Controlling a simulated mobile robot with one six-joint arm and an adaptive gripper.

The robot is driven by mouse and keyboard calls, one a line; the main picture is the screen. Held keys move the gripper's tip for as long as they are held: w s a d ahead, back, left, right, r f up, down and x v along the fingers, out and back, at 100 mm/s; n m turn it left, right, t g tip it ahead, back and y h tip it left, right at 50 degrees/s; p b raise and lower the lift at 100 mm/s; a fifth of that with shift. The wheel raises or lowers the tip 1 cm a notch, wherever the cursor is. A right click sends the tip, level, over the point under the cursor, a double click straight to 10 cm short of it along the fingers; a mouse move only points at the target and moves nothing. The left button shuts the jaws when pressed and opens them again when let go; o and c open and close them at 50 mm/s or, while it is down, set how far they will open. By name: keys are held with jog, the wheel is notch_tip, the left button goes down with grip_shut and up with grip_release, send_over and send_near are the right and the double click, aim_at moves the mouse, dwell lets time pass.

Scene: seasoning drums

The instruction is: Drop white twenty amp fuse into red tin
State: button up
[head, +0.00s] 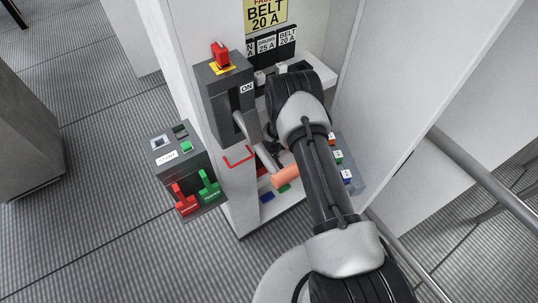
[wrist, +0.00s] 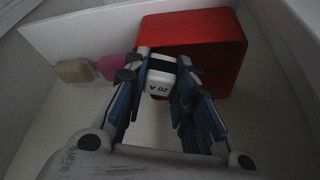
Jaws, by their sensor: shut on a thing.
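The white fuse (wrist: 159,85) with a dark top band shows in the wrist view, its "20 A" marking upside down. My gripper (wrist: 158,74) is shut on it, with a blue-edged finger on each side. The red tin (wrist: 236,48) is open and lies just beyond the fuse, reaching to the right. The fuse overlaps the tin's lower left part in the picture; I cannot tell whether it is over the rim or inside. In the head view my arm hides the gripper, the held fuse and the tin.
A pink block (wrist: 110,67) and a tan block (wrist: 76,71) sit left of the tin by a white wall. In the head view, a grey switch box (head: 228,95) with a lever stands left of my arm. A control box (head: 181,160) with red and green levers is further left.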

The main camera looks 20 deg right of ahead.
jog(key=shift+s+f, duration=0.2)
jog(key=shift+f, duration=0.1)
jog(key=shift+s+f+b, duration=0.1)
jog(key=shift+s+b, duration=0.05)
jog(key=shift+b, duration=0.2)
jog(key=o, duration=1.1)
jog(key=shift+f, duration=0.25)
jog(key=shift+c, duration=0.2)
jog(key=shift+w+r, duration=0.2)
jog(key=shift+w, duration=0.05)
jog(key=shift+r+p, duration=0.25)
jog(key=shift+p, duration=0.05)
jog(key=p+v, duration=0.3)
jog(key=v, duration=0.9)
jog(key=shift+r+p, duration=0.4)
jog(key=shift+r, duration=0.05)
